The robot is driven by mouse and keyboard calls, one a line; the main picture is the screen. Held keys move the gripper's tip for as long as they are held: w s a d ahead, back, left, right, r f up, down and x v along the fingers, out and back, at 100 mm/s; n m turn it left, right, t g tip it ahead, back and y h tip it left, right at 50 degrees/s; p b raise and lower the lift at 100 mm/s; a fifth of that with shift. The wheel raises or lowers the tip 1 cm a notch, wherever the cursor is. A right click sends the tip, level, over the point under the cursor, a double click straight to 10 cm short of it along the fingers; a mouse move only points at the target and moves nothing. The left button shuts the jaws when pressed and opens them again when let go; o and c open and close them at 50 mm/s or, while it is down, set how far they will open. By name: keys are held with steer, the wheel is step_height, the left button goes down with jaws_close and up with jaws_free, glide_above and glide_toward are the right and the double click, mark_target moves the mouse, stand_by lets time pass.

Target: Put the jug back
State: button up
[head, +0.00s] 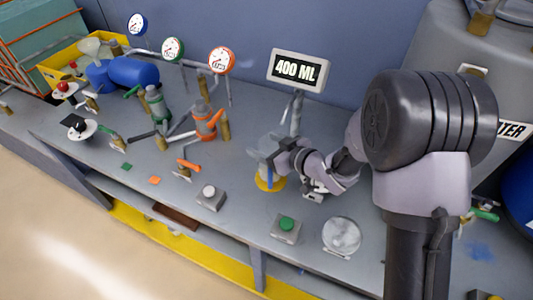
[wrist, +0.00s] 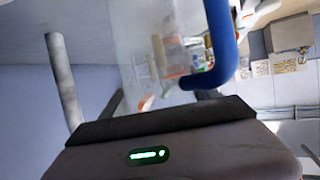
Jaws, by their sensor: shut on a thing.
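The jug (head: 266,160) is a clear, pale vessel with a blue handle, near the middle of the bench in the head view. It stands upright over a round yellow spot (head: 262,186); I cannot tell whether it touches it. My gripper (head: 282,158) reaches in from the right and is shut on the jug. In the wrist view the blue handle (wrist: 226,45) rises beside the clear jug wall (wrist: 150,45), close in front of my gripper. My arm hides part of the jug's right side.
A display reading 400 ML (head: 298,70) stands on a post behind the jug. A grey button box (head: 210,197), a green button box (head: 286,228) and a round pale disc (head: 341,236) lie in front. Valves and gauges stand at left; a large grey tank (head: 440,45) stands at right.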

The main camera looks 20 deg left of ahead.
step_height(320, 180, down, 2)
steer(key=shift+f, duration=0.1)
steer(key=shift+b, duration=0.3)
steer(key=shift+f, duration=0.2)
steer(key=o, duration=2)
steer(key=shift+r, duration=0.4)
steer(key=p+v, duration=0.3)
steer(key=v, duration=0.9)
steer(key=shift+f, duration=0.2)
